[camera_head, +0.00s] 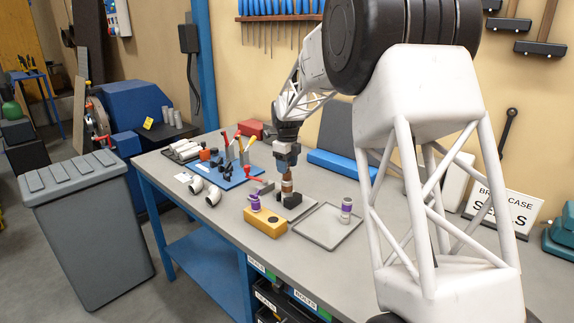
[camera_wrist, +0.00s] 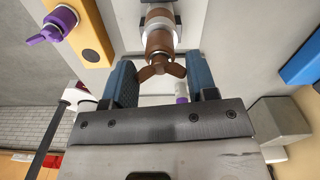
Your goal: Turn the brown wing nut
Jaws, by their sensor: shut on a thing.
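The brown wing nut (camera_wrist: 160,69) sits on the end of a brown and silver fitting (camera_wrist: 159,35) in the wrist view, its two wings spread sideways. My gripper (camera_wrist: 161,82) has one blue finger on each side of the wings and is shut on the wing nut. Exact contact at each wing tip is hard to see. In the head view my gripper (camera_head: 287,164) points down onto the upright brown fitting (camera_head: 287,186), which stands in a dark holder (camera_head: 292,200) on the bench. The wing nut is mostly hidden there.
A yellow block (camera_head: 265,223) with a purple wing nut (camera_head: 255,202) stands close in front. A purple-and-white part (camera_head: 346,206) stands in a grey tray (camera_head: 326,237) to the right. A blue board (camera_head: 223,176) with upright tools lies left, beside white pipe elbows (camera_head: 213,195).

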